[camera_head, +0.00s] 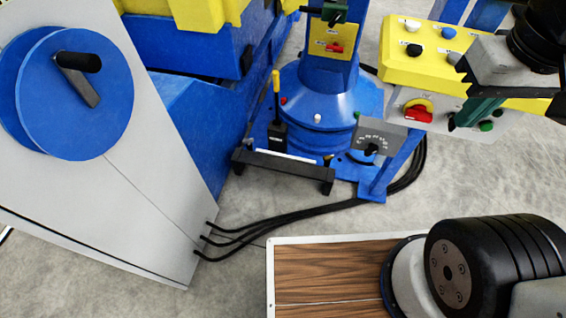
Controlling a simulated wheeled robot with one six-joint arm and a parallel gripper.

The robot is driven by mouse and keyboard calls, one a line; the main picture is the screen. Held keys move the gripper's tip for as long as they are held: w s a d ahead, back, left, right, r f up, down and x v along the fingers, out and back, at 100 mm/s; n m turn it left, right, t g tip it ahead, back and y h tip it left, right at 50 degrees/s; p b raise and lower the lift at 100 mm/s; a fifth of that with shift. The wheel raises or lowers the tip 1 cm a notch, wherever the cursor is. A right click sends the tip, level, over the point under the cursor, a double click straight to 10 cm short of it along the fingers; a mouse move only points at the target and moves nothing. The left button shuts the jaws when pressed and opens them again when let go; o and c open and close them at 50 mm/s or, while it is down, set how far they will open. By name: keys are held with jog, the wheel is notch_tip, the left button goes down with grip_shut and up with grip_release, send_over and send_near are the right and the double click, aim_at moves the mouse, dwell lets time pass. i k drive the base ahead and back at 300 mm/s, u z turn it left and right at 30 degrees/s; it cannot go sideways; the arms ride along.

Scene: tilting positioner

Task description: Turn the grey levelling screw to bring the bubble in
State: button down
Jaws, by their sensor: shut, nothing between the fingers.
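My gripper (468,120) is at the upper right, in front of the yellow control box and its grey lower face. Its green fingers point down and left and are shut with nothing between them. A blue round base (335,100) of the positioner stands at the upper middle, left of my gripper and apart from it. Small red and pale round heads show on this base; I cannot tell whether one is the grey levelling screw. I cannot make out a bubble.
The yellow control box (395,72) carries several buttons and a red rotary switch (418,112). A grey dial plate (388,133) stands on a blue post. A grey panel with a blue crank wheel (95,120) is at left. Black cables (300,217) cross the floor.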

aim_at(249, 140)
jog(key=u, duration=0.7)
jog(key=i, duration=1.2)
jog(key=z, duration=0.05)
